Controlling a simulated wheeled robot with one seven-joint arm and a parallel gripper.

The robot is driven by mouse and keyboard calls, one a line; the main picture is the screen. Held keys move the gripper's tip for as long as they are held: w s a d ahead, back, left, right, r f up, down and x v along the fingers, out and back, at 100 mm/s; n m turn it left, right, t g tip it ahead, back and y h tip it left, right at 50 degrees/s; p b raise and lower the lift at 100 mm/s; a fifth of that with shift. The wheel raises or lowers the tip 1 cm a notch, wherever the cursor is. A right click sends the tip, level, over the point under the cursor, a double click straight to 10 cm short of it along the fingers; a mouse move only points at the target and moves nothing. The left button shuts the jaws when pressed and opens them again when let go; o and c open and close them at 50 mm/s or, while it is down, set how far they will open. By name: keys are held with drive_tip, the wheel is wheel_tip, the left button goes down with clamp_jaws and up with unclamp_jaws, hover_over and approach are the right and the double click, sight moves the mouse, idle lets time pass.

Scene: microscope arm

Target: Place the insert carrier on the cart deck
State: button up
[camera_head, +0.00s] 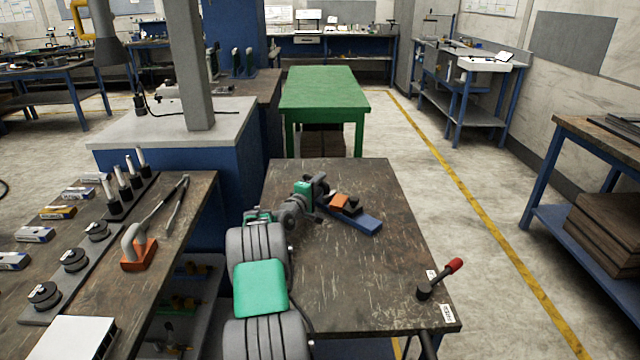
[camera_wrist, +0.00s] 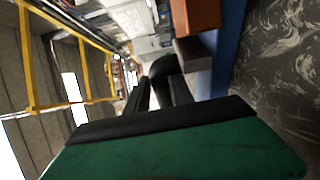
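The insert carrier (camera_head: 367,223) looks like a blue plate with an orange block and a dark block on top. It lies on, or just over, the scratched brown cart deck (camera_head: 375,270), near the middle of its far half; contact is hard to judge. My gripper (camera_head: 328,196) is at the carrier's left end. In the wrist view the carrier's blue edge (camera_wrist: 229,50) and orange block run along the upper right. The fingers (camera_wrist: 160,92) stand apart there, with a black rounded piece at their tips. Whether they press on it is not clear.
A red-knobbed lever (camera_head: 440,279) stands at the deck's near right corner. A bench with tools and an orange-based holder (camera_head: 139,256) is on the left. A green table (camera_head: 322,92) stands beyond.

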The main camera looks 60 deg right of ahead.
drive_tip(key=shift+o, duration=1.3)
drive_tip(key=shift+r, duration=0.15)
